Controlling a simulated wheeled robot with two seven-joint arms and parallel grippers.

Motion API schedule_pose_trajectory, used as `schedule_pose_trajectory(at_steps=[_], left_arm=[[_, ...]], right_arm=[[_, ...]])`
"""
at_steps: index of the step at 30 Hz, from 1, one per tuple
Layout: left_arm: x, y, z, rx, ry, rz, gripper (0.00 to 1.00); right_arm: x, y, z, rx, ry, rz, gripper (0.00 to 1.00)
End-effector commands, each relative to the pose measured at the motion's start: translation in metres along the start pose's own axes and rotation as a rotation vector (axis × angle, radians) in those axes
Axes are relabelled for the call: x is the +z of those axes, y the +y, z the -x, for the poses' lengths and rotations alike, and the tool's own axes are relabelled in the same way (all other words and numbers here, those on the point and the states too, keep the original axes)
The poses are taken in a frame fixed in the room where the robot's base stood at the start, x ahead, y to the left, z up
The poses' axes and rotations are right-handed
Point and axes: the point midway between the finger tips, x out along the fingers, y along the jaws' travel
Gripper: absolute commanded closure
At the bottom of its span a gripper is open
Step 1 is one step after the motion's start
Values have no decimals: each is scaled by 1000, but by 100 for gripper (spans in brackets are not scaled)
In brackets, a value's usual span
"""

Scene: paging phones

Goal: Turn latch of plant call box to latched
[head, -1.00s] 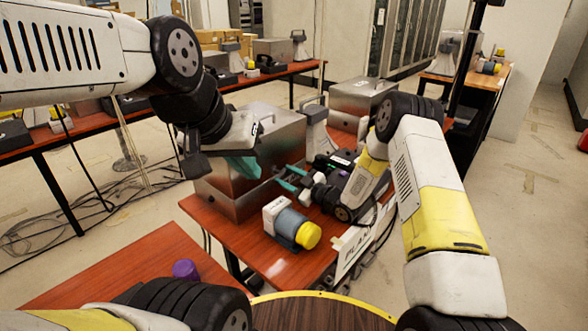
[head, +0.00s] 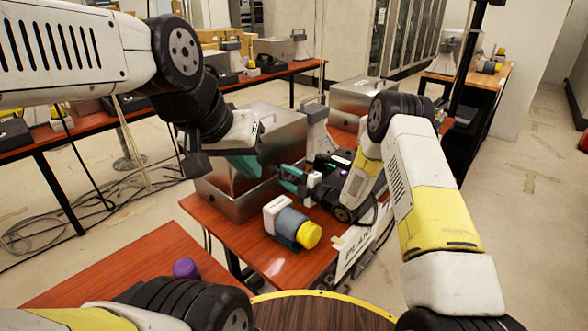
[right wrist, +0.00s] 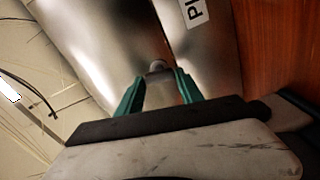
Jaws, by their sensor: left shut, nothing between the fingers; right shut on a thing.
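The small grey latch knob (right wrist: 157,67) shows there between the teal fingertips. My right gripper (head: 281,179) is shut on the latch at the box's front; it also shows in the right wrist view (right wrist: 158,80). My left gripper (head: 245,168) is shut and empty, in front of the box's upper left part. The latch is hidden in the head view.
A grey-blue device with a yellow knob (head: 308,235) sits near the table's front edge (head: 275,268). Another metal box (head: 362,97) stands behind. A purple knob (head: 186,268) sits on the nearer left table (head: 110,270). Cables lie on the floor at left.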

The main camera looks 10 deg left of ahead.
Motion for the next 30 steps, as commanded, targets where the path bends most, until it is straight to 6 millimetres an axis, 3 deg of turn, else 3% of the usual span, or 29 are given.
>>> schedule_pose_trajectory(at_steps=[12,28,29,30], left_arm=[[0,0,0,0,0,0,100],[0,0,0,0,0,0,100],[0,0,0,0,0,0,100],[0,0,0,0,0,0,100]], right_arm=[[0,-2,1,-3,-1,174,97],[1,-2,1,-4,-1,195,97],[0,-2,1,-4,-1,195,51],[0,-2,1,-3,-1,195,43]])
